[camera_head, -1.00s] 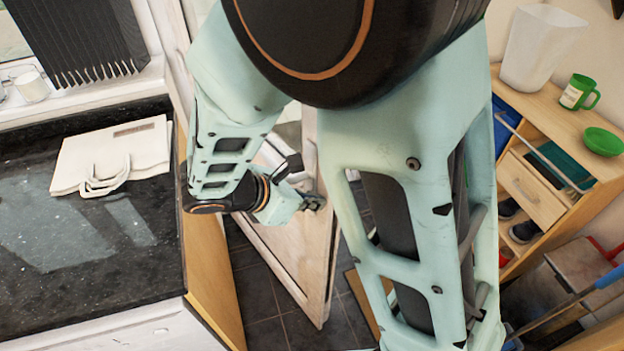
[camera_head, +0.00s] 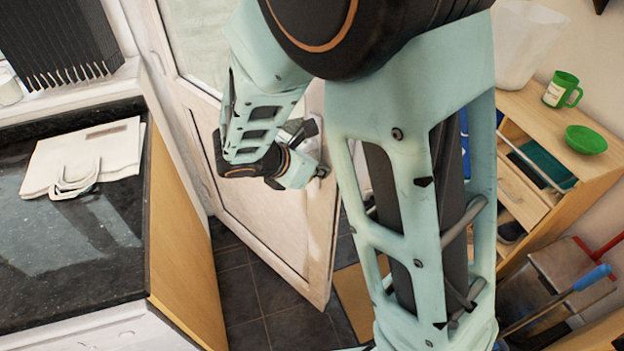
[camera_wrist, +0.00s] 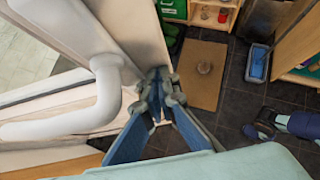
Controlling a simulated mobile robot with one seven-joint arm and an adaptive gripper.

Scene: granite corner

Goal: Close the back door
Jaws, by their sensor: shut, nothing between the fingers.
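The back door (camera_head: 262,218) is a pale wooden door with a glass pane, standing open at an angle to its frame, beyond the counter. In the wrist view, its white lever handle (camera_wrist: 104,92) is at the left, close to my fingers. My gripper (camera_wrist: 158,80) is shut and empty, its fingertips right of the handle, by the door's edge (camera_wrist: 143,35). I cannot tell whether they touch the door. In the head view, my gripper (camera_head: 321,172) is in front of the door's upper free side; my arm hides part of the door.
A dark granite counter (camera_head: 70,250) with a white bag (camera_head: 85,158) stands at left. A wooden shelf unit (camera_head: 545,130) with a green mug (camera_head: 562,90) and bowl (camera_head: 586,139) is at right, near a dustpan (camera_head: 560,270). A brown mat (camera_wrist: 203,75) lies on the dark tiled floor.

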